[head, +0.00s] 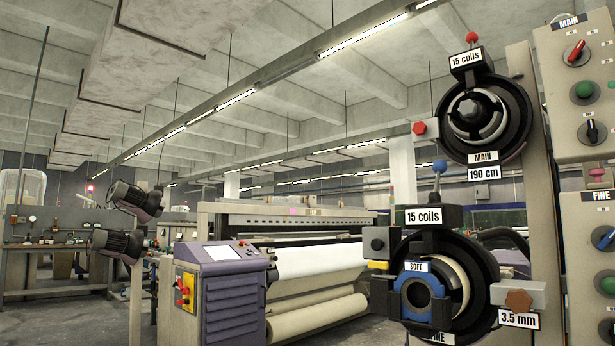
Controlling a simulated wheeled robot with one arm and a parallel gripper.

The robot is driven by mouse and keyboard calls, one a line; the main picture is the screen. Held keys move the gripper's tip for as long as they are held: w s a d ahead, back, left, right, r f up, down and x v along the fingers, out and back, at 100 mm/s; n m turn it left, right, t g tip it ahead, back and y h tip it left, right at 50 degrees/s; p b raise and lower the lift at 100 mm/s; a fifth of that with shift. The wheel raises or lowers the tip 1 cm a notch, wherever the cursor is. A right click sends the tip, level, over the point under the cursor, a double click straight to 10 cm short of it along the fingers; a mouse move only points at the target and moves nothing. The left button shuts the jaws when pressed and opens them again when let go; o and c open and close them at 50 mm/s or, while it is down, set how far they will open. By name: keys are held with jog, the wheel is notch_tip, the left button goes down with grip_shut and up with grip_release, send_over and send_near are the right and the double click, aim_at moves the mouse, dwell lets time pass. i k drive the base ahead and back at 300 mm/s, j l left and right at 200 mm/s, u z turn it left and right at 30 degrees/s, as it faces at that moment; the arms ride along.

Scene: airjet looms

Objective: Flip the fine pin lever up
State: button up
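The lower round feeder unit (478,265), labelled FINE, stands at the right in the head view. A lever with a blue ball (439,167) stands roughly upright on the unit's "15 coils" block (431,217). A FINE panel (582,270) at the right edge carries a blue-handled switch (605,239), tilted toward the upper right and cut by the frame edge. Neither part is marked as a pin lever, so I cannot tell which one bears that name. My gripper is not in view.
Above is the MAIN feeder (522,120) with a red-ball lever (471,39). The MAIN panel (565,110) has a red switch, buttons and a knob. A brown knob (518,300) juts out near the "3.5 mm" label. A purple console (221,285) and white fabric roll (315,262) stand left.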

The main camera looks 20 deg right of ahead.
aim_at(439, 167)
jog(key=i+z, duration=0.1)
jog(key=i, duration=0.4)
jog(key=i+j+z, duration=0.1)
jog(key=i, duration=0.45)
jog(key=i+j+z, duration=0.1)
jog(key=z, duration=0.35)
jog(key=i+j+z, duration=0.2)
jog(key=z, duration=0.25)
jog(key=i+j+z, duration=0.2)
jog(key=z, duration=0.2)
jog(key=i+j+z, duration=0.15)
jog(key=j+z, duration=0.15)
jog(key=z, duration=0.15)
